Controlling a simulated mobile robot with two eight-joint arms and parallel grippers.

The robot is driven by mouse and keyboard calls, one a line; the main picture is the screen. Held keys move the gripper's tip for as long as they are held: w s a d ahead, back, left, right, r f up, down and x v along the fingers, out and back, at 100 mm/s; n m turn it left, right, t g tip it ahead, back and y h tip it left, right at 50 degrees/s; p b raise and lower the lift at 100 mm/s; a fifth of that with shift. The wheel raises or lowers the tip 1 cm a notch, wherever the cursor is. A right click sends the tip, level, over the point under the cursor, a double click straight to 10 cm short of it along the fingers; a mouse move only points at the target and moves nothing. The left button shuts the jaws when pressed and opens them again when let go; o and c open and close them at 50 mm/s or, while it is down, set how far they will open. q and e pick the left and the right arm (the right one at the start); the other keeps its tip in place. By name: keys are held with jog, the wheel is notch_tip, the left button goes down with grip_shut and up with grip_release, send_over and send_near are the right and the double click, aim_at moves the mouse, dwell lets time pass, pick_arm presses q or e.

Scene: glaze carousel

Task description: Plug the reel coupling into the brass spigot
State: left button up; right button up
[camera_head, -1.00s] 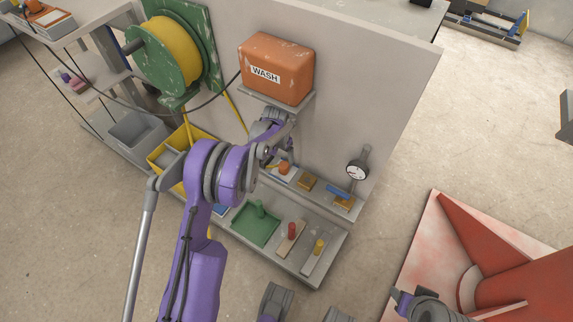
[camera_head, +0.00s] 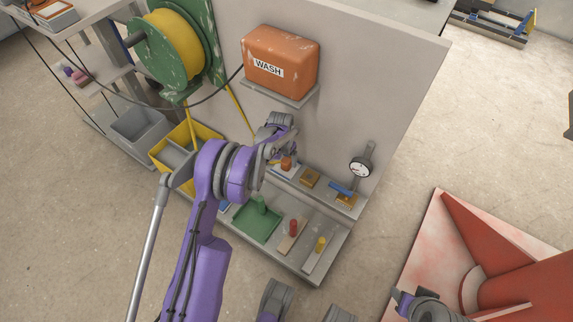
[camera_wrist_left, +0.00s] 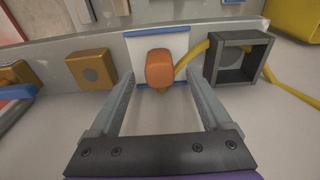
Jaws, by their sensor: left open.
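The orange reel coupling (camera_wrist_left: 159,67) is between the tips of my left gripper (camera_wrist_left: 160,80) in the left wrist view, with space to each finger. My left gripper is open, and it also shows near the wall (camera_head: 281,152) in the head view. The coupling (camera_head: 287,164) is partly hidden there by the gripper. A yellow hose (camera_wrist_left: 192,54) leads from the coupling to the right. A brass block with a round grey face (camera_wrist_left: 90,68) stands to the left; I cannot tell whether this is the spigot.
A dark square frame (camera_wrist_left: 237,57) stands close right of the coupling. The green reel (camera_head: 210,45) and orange WASH box (camera_head: 281,60) are on the wall above. A gauge (camera_head: 360,167) is at right. A green tray (camera_head: 250,231) lies on the lower shelf.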

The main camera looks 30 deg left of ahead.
aim_at(285, 162)
pick_arm(q)
jog(key=f, duration=0.2)
jog(key=shift+w+f, duration=0.2)
jog(key=shift+f, duration=0.15)
jog(key=shift+r, duration=0.1)
grip_shut()
jog(key=shift+s+r, duration=0.25)
jog(key=shift+r, duration=0.35)
jog(key=r, duration=0.2)
jog(key=r+p, duration=0.1)
jog(key=r, duration=0.3)
jog(key=shift+s+p, duration=0.25)
jog(key=shift+p, duration=0.1)
jog(key=s+a+p, duration=0.1)
jog(key=s+a, duration=0.1)
jog(key=s, duration=1.7)
jog(key=shift+a+f, duration=0.15)
jog(key=shift+a, duration=0.2)
